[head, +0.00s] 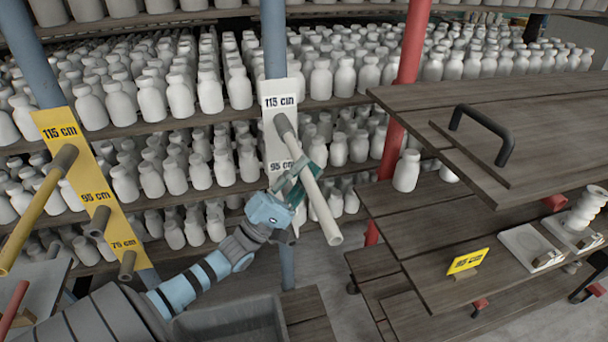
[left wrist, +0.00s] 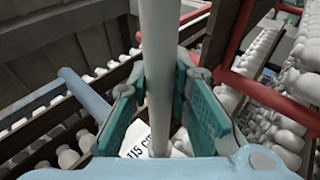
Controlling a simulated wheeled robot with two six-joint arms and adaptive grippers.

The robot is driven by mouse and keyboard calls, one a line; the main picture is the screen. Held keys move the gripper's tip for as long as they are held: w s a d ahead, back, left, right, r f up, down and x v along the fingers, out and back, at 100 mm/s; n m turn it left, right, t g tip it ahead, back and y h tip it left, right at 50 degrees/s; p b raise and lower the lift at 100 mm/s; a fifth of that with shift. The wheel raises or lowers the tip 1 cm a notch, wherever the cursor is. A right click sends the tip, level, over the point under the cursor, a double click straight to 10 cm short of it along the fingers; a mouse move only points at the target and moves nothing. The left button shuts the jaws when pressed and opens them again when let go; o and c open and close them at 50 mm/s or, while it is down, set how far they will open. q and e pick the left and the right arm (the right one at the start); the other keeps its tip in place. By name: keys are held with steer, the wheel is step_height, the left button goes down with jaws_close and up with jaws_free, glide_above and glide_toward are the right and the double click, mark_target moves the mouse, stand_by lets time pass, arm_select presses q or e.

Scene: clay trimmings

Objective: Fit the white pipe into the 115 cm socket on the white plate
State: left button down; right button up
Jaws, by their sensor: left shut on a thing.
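The white plate (head: 268,150) is on a blue post, with "115 cm" at its top and "95 cm" lower down. The grey 115 cm socket (head: 282,124) juts from it below the upper label. The white pipe (head: 322,212) slants down and right from this socket, its upper end in line with it; I cannot tell whether it is inside or just in front. My left gripper (head: 297,180) is shut around the pipe's upper part. In the left wrist view the pipe (left wrist: 159,60) runs between the teal fingers, with the "115 cm" label (left wrist: 138,146) beyond. My right gripper is out of view.
A yellow plate (head: 78,150) at left carries sockets, with a yellow pipe (head: 28,225) at its top one. Shelves of white bottles (head: 180,95) fill the back. Wooden tables (head: 440,230) and a red post (head: 408,50) stand at right.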

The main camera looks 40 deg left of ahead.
mark_target(294, 153)
arm_select(q)
steer(key=shift+w+a+b, duration=0.7)
steer(key=shift+a+b, duration=0.2)
steer(key=shift+a, duration=0.05)
steer(key=shift+w+a+b, duration=0.65)
steer(key=shift+a+b, duration=0.25)
steer(key=shift+a, duration=0.05)
steer(key=shift+w+a+b, duration=0.7)
steer(key=shift+a+b, duration=0.3)
steer(key=shift+b, duration=0.35)
steer(key=c, duration=1.4)
jaws_free()
steer(key=v, duration=1.2)
